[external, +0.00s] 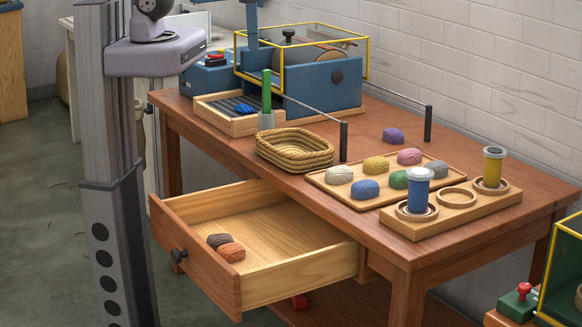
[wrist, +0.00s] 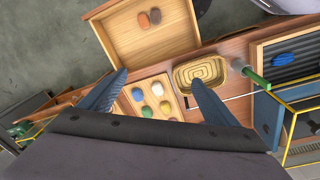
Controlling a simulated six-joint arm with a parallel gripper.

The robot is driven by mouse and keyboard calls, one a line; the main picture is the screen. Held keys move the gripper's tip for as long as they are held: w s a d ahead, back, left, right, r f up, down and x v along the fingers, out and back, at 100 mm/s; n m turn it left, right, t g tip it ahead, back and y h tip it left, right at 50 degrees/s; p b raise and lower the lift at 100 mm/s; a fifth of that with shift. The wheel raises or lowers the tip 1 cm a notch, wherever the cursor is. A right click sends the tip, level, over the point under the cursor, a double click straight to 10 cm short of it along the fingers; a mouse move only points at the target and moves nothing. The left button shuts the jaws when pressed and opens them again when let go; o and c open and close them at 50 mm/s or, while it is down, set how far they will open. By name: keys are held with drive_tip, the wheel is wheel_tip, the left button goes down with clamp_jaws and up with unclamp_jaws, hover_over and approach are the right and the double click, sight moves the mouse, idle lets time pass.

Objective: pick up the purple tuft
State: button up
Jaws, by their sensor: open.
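The purple tuft (external: 393,135) lies on the wooden table (external: 375,238), just behind the low tray of tufts in the external view. I cannot make it out in the wrist view, where my gripper's body covers the lower part. My gripper (wrist: 158,78) shows in the wrist view with its two blue-grey fingers wide apart and nothing between them at the tips. It is apart from the purple tuft. I cannot make out the fingers in the external view.
A tray (external: 318,182) of several coloured tufts stands in front. Right of it is a holder (external: 410,230) with blue and yellow cylinders. A basket (external: 297,150), a rail (external: 395,97) and a yellow-framed machine (external: 322,95) are nearby. The drawer (external: 300,272) is open, holding two tufts.

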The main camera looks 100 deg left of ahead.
drive_tip(key=w+a+f+n+t+b, duration=0.1)
drive_tip(key=w+a+n+b, duration=0.25)
drive_tip(key=w+n, duration=0.2)
drive_tip(key=w+a+f+n+t+b, duration=0.2)
drive_tip(key=w+n+b, duration=0.2)
drive_tip(key=w, duration=0.3)
wheel_tip(320, 180, up, 3)
drive_tip(key=n+t+y+b, duration=0.3)
drive_tip(key=n+t+b, duration=0.5)
drive_tip(key=n+b, duration=1.5)
hover_over(386, 130)
drive_tip(key=s+p, duration=0.3)
drive_tip(key=s, duration=0.1)
drive_tip(key=n, duration=0.3)
drive_tip(key=shift+m, duration=0.25)
drive_tip(key=f, duration=3.3)
drive_tip(key=shift+w+d+f, duration=0.1)
drive_tip(key=shift+d+f, duration=0.15)
drive_tip(key=shift+f, duration=0.1)
drive_tip(key=shift+p+x, duration=0.6)
drive_tip(key=shift+x, duration=1.9)
drive_tip(key=shift+r, duration=0.1)
drive_tip(key=c, duration=1.1)
